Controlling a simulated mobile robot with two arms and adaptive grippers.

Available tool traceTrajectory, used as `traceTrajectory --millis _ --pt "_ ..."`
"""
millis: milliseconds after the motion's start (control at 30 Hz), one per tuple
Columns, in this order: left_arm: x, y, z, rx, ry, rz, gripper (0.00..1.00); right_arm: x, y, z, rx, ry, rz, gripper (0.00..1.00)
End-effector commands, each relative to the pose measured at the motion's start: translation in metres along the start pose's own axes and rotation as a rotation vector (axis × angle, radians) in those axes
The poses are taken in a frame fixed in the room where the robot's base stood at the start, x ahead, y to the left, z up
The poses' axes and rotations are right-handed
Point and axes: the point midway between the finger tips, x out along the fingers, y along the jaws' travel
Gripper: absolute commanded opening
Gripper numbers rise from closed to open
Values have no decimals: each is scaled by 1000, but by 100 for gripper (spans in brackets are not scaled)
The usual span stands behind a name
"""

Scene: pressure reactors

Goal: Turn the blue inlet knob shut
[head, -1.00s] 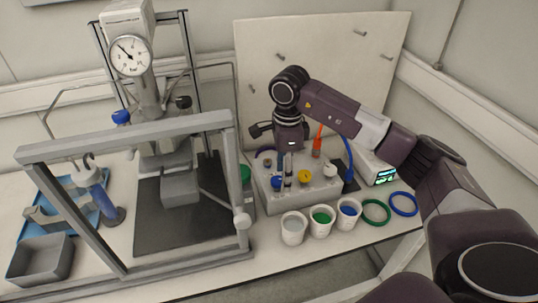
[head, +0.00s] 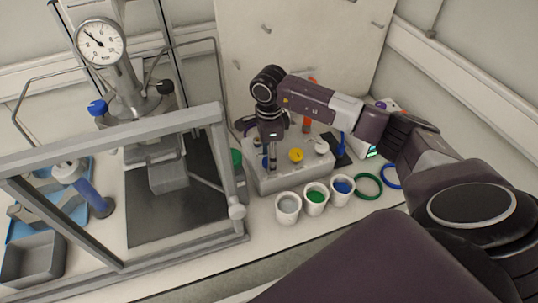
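A grey block (head: 296,180) stands on the bench with blue, yellow and white knobs on top. Its blue knob (head: 265,161) is at the left front, partly hidden by my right gripper. The yellow knob (head: 296,155) and white knob (head: 321,147) are to the right. Another blue knob (head: 97,107) sits on the reactor head under the gauge. The frames do not label which is the inlet. My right gripper (head: 270,168) points down at the block's blue knob. Its fingers look close together, but their grip is unclear. My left gripper is out of view.
Three cups with grey (head: 288,206), green (head: 315,199) and blue (head: 341,189) contents stand before the block. A green ring (head: 368,186) lies to their right. A grey metal frame (head: 225,170) stands left of the block. A pale board (head: 300,50) stands behind.

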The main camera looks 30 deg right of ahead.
Motion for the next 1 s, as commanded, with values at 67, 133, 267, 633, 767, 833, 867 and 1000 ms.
traceTrajectory --millis 67,133,267,633,767,833,867,1000 --pt "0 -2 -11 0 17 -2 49 1 0 0 0 0 0 49" --pt "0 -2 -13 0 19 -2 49 1 0 0 0 0 0 49" --pt "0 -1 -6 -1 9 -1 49 1 0 0 0 0 0 42" --pt "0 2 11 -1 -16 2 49 0 0 0 0 -1 0 7" --pt "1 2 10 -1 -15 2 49 0 0 0 8 -1 -1 7" --pt "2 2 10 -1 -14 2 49 0 0 0 21 -1 -1 7" --pt "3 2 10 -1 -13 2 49 1 0 0 29 -1 -1 7" --pt "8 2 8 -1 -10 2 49 1 -1 1 89 -2 -1 7"
